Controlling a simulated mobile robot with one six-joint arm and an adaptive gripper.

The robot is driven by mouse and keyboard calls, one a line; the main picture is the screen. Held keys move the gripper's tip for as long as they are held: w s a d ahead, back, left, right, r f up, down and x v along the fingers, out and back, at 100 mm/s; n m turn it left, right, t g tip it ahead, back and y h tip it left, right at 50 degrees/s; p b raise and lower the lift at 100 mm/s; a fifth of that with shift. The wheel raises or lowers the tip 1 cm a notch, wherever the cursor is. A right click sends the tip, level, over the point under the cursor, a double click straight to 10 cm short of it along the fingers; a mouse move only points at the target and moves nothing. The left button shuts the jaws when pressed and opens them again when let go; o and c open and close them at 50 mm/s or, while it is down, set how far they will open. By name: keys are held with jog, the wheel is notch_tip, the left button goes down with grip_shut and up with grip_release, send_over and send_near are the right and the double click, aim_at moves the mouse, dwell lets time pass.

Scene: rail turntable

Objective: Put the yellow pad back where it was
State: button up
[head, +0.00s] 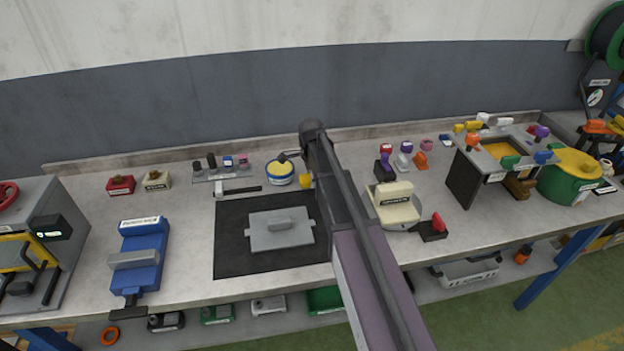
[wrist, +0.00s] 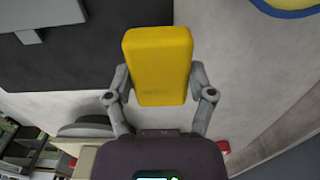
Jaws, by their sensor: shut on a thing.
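The yellow pad (wrist: 158,65) is a block held between the two fingers of my gripper (wrist: 160,92) in the wrist view. It stands out beyond the fingertips, with bench surface behind it. In the head view only a small part of the yellow pad (head: 306,181) shows beside my arm, just right of a round blue and yellow tin (head: 280,180). My arm hides most of the gripper there. I cannot tell whether the pad touches the bench.
A black mat (head: 232,262) bears a grey plate with a handle (head: 280,236). A low rack (head: 222,178) with small blocks stands behind it. A blue device (head: 143,255) is at left. A cream device (head: 395,205) and several coloured knobs stand right of my arm.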

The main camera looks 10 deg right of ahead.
jog(key=shift+w+d+f, duration=0.1)
jog(key=shift+w, duration=0.7)
jog(key=shift+w+d+f, duration=0.1)
jog(key=shift+w, duration=0.7)
jog(key=shift+w+d, duration=0.1)
jog(key=shift+w, duration=0.55)
notch_tip(320, 180, down, 4)
jog(key=b, duration=0.4)
jog(key=shift+r, duration=0.2)
jog(key=shift+f, duration=0.15)
jog(key=o, duration=1)
jog(key=shift+c, duration=0.2)
jog(key=shift+r, duration=0.2)
notch_tip(320, 180, up, 12)
jog(key=p, duration=1.2)
